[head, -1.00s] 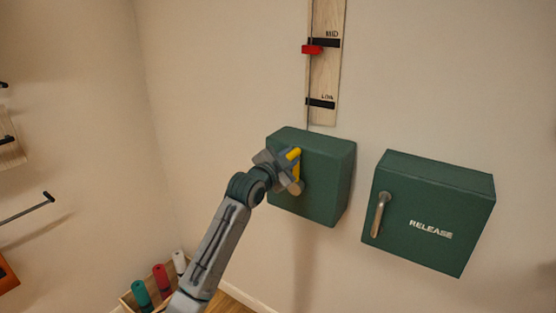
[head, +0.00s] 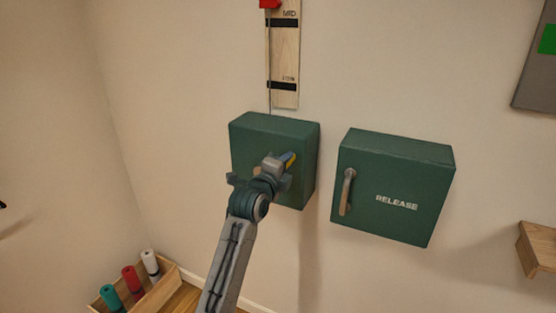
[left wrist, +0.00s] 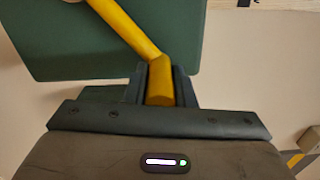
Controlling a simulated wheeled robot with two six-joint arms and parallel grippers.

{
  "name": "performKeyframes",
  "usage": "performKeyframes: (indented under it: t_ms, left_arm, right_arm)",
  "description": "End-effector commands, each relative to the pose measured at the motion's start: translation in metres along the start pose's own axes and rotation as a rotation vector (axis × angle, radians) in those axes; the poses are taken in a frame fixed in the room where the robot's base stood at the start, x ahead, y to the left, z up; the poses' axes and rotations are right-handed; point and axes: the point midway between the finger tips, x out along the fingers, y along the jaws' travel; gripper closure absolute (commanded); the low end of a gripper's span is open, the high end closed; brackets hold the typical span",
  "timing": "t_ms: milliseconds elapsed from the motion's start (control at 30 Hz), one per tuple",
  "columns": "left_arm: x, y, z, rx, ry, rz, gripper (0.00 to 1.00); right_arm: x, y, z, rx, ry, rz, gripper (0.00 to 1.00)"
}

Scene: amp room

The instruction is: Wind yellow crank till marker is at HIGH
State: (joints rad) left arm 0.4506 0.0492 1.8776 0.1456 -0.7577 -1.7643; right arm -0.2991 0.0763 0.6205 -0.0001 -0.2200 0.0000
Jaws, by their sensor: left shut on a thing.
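The yellow crank (head: 288,160) is on the front of a green box (head: 248,140) on the wall. My left gripper (head: 277,165) is shut on the crank's handle and hides much of the crank in the head view. In the left wrist view the yellow crank arm (left wrist: 125,30) slants down to the handle, which sits between my left fingers (left wrist: 158,82). The red marker (head: 270,4) is at the top edge of the head view, above the MID line on the wooden scale board (head: 284,58). The HIGH mark is out of view. My right gripper is not in view.
A second green box, labelled RELEASE (head: 396,180), with a metal lever (head: 346,192), is on the wall to the right. A wooden tray (head: 165,285) with coloured rolls stands low at left. A wooden shelf (head: 540,248) juts in at far right.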

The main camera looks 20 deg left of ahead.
Motion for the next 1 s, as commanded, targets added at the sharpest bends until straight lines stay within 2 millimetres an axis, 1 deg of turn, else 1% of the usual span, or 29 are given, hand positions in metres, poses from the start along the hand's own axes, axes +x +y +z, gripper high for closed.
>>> performKeyframes:
  t_ms: [33,300,533,967,1000]
  left_arm:
    - [0.000,0.008,-0.004,0.029,0.002,0.006,1.00]
    - [0.000,0.020,-0.014,0.162,0.002,0.006,1.00]
    - [0.000,0.023,-0.016,0.209,0.001,0.006,1.00]
    - [0.000,0.024,-0.016,0.216,0.001,0.006,1.00]
    - [0.000,0.024,-0.016,0.216,0.001,0.006,0.71]
  right_arm:
    - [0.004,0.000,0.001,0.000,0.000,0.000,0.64]
    - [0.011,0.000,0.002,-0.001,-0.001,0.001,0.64]
    - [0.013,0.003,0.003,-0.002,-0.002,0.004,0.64]
    - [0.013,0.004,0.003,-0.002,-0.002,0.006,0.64]
    - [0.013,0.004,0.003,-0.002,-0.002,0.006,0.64]
